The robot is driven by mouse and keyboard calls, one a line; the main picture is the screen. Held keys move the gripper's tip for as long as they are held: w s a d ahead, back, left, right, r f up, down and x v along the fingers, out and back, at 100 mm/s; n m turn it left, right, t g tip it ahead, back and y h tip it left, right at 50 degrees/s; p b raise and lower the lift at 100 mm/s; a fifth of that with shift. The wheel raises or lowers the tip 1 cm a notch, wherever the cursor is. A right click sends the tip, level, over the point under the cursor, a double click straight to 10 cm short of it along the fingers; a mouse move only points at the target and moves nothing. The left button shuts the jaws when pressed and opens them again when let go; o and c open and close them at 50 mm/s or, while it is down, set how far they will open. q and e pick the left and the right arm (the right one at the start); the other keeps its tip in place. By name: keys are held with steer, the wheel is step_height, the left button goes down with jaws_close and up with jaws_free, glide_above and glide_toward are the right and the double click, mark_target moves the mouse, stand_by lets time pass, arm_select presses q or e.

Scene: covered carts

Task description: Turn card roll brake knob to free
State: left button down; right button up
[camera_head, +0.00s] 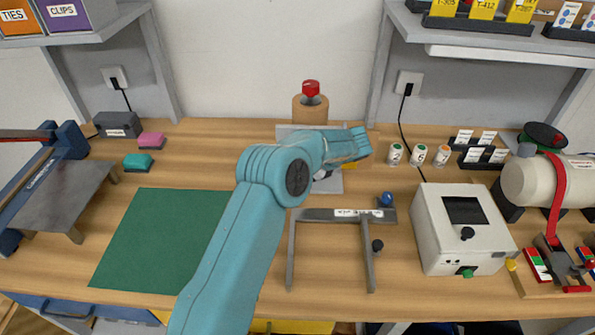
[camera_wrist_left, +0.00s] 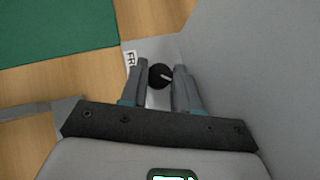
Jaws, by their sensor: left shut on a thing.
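The black brake knob (camera_wrist_left: 160,76) with a pale pointer line sits between the fingers of my left gripper (camera_wrist_left: 162,74) in the left wrist view, and the gripper is shut on it. The pointer slants, not straight at the label. A white label (camera_wrist_left: 129,59), partly hidden, reads "FR" and lies left of the knob. In the head view the brown card roll (camera_head: 310,111) with a red top (camera_head: 311,88) stands upright on a grey base (camera_head: 330,184). My teal left arm covers much of this base, and the knob is hidden there. My right gripper is not shown.
A dark grey frame (camera_head: 330,214) stands in front of the base. A green mat (camera_head: 160,240) lies to the left, and a white box (camera_head: 463,235) with knobs stands to the right. Several small white jars (camera_head: 418,155) stand right of the roll.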

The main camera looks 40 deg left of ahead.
arm_select(q)
steer(key=shift+r, duration=0.15)
steer(key=c, duration=1.1)
jaws_free()
steer(key=v, duration=1.6)
steer(key=shift+d, duration=0.15)
